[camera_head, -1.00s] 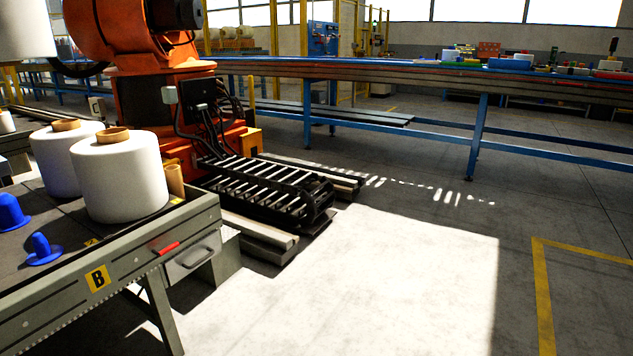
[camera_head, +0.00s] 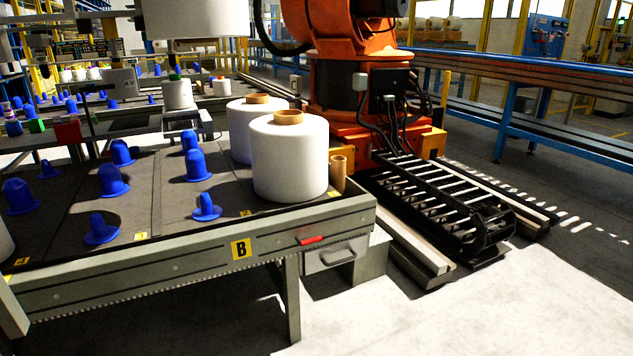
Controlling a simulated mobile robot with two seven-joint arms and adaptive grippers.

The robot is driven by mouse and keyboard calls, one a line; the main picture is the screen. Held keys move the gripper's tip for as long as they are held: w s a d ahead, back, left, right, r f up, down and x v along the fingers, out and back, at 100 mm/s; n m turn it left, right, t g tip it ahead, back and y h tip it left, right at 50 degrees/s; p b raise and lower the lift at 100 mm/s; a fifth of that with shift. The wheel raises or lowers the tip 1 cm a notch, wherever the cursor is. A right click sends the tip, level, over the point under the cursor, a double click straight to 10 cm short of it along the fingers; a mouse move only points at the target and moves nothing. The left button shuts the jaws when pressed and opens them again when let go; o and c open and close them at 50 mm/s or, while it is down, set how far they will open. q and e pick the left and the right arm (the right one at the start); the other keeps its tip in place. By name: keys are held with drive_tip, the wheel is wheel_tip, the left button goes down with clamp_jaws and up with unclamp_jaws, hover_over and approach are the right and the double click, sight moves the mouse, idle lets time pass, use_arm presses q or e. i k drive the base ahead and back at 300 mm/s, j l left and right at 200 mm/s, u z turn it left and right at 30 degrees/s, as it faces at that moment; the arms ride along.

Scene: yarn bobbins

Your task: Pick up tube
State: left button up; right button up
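A tan cardboard tube (camera_head: 338,172) stands upright at the right end of the table marked B, just right of the front white yarn bobbin (camera_head: 290,165). The bobbin has a brown tube core (camera_head: 289,117) showing at its top. A second white bobbin (camera_head: 240,130) stands behind it, also with a brown core (camera_head: 257,99). Neither of my grippers is in view.
The table (camera_head: 190,262) carries several blue pegs (camera_head: 196,164) and a red handle (camera_head: 310,240) on its front edge. An orange robot arm (camera_head: 350,60) with a black cable chain (camera_head: 440,205) stands behind and right. Sunlit floor (camera_head: 450,310) in front is clear.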

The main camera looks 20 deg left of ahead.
sight(338, 164)
drive_tip(key=u, duration=0.8)
drive_tip(key=i+l+u, duration=0.2)
drive_tip(key=l+u, duration=0.25)
drive_tip(key=i+l+u, duration=0.15)
drive_tip(key=l+u, duration=0.25)
drive_tip(key=i+l+u, duration=0.1)
drive_tip(key=l, duration=0.4)
drive_tip(key=i+l+u, duration=0.1)
drive_tip(key=l, duration=0.45)
drive_tip(key=i+l+u, duration=0.1)
drive_tip(key=l, duration=0.45)
drive_tip(key=i+l, duration=0.1)
drive_tip(key=l, duration=0.45)
drive_tip(key=i+u, duration=0.05)
